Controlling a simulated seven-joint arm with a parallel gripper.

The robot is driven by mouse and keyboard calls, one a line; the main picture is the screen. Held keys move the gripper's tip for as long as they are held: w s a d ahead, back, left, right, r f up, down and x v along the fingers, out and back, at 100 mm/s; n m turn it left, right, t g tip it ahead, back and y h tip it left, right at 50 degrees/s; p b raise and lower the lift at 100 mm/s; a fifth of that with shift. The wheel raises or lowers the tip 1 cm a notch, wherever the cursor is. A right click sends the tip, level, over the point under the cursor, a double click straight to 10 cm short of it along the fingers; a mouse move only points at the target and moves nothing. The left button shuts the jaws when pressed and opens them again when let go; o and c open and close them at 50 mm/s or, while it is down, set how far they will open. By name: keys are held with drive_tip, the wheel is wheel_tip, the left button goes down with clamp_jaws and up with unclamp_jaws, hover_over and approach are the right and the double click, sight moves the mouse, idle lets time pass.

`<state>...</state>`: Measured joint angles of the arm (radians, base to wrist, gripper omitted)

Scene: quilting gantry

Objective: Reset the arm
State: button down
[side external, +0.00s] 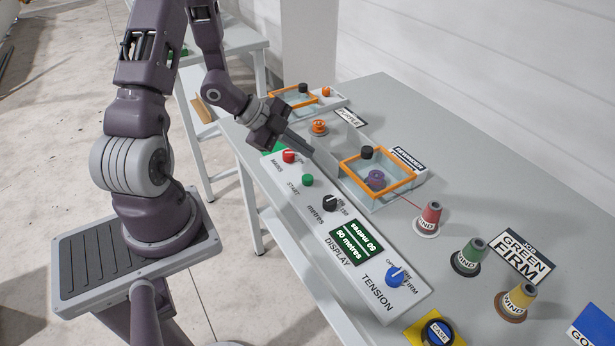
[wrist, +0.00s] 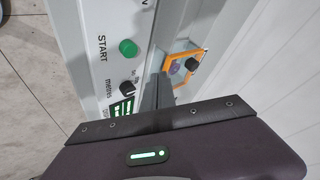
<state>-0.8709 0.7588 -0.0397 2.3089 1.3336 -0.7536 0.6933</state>
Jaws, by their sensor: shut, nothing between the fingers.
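My gripper (side external: 310,153) is shut and empty. In the side external view it hangs above the control panel (side external: 318,228), tilted down to the right, near the red MAINS knob (side external: 289,156). Its closed fingers (wrist: 155,92) also show in the wrist view, pointing away over the panel. The green START button (side external: 307,180) and the black metres knob (side external: 330,203) lie below and to the right of the gripper in the side view. Touching contact between gripper and panel cannot be made out.
An orange-rimmed clear box (side external: 387,160) with a purple spool inside stands just right of the gripper. Another orange-rimmed box (side external: 290,98) is behind. Red, green and yellow cones (side external: 427,219) stand at the right. The display (side external: 356,241) reads 50 metres; the blue TENSION knob (side external: 394,276) points near FIRM.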

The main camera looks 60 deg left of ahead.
idle(0.3)
wheel_tip(320, 180, up, 18)
drive_tip(key=s+d+n+g+y, duration=0.1)
drive_tip(key=s+d+n+y, duration=0.1)
drive_tip(key=n+y, duration=0.6)
drive_tip(key=s+d+r+n+g+h, duration=0.1)
drive_tip(key=s+d+r+n+h, duration=0.1)
drive_tip(key=s+d, duration=0.4)
drive_tip(key=s+d+r+n+h, duration=0.2)
drive_tip(key=s+d+n, duration=0.1)
drive_tip(key=s+d, duration=0.4)
drive_tip(key=s, duration=0.3)
drive_tip(key=shift+s+d+n+g, duration=0.2)
drive_tip(key=shift+d+n+g, duration=0.1)
drive_tip(key=shift+n+g, duration=0.1)
drive_tip(key=shift+r, duration=0.1)
idle(0.9)
